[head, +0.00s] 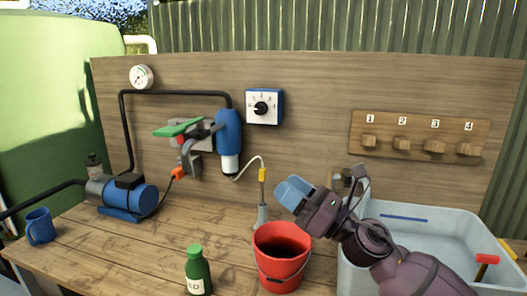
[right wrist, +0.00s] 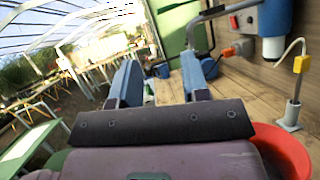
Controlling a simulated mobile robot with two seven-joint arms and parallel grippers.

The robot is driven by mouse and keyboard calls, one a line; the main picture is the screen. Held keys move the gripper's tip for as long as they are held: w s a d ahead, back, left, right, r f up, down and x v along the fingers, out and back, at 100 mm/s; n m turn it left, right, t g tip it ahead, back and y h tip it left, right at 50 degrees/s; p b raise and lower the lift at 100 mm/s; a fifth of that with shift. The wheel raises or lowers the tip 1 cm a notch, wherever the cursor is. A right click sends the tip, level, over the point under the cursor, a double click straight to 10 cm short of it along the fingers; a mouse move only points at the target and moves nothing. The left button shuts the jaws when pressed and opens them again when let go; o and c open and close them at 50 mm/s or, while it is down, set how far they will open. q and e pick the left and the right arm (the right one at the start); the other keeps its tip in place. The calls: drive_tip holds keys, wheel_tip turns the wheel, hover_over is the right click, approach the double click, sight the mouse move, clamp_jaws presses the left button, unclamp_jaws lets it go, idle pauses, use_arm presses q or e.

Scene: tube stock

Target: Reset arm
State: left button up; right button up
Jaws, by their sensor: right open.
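My right gripper (head: 291,194) is raised above the red bucket (head: 282,262) in the head view, its arm coming in from the lower right. In the right wrist view its two blue fingers (right wrist: 161,85) stand apart with nothing between them. The red bucket also shows at the lower right of the right wrist view (right wrist: 283,150), beside the gripper. My left gripper is not in the head view.
A green bottle (head: 198,270), a blue mug (head: 40,226) and a blue pump (head: 130,196) stand on the wooden bench (head: 130,250). A grey tub (head: 440,222) is at the right. A yellow-tipped probe (head: 262,190) stands behind the bucket. A numbered peg rack (head: 418,150) hangs on the back board.

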drive_tip(key=s+d+f+m+t+h, duration=0.2)
drive_tip(key=s+d+f+m+h, duration=0.3)
drive_tip(key=d+f+m+h, duration=0.85)
drive_tip(key=s+d+f+m+t+h, duration=0.2)
drive_tip(key=s+d+f+m+h, duration=0.45)
drive_tip(key=m, duration=1.45)
drive_tip(key=s+d+f+m+g, duration=0.1)
drive_tip(key=s+f+m+g, duration=0.55)
drive_tip(key=s, duration=0.55)
drive_tip(key=s+d+f+m+g, duration=0.1)
drive_tip(key=s+f+m+g, duration=0.55)
drive_tip(key=s, duration=0.55)
use_arm(q)
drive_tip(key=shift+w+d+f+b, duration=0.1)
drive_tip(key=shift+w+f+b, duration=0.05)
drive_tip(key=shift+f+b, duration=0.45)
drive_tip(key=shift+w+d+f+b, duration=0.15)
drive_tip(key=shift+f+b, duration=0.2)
drive_tip(key=shift+b, duration=0.45)
use_arm(e)
drive_tip(key=w+f+n+t, duration=0.3)
drive_tip(key=w+f+t, duration=0.5)
drive_tip(key=f, duration=0.5)
drive_tip(key=shift+w, duration=0.25)
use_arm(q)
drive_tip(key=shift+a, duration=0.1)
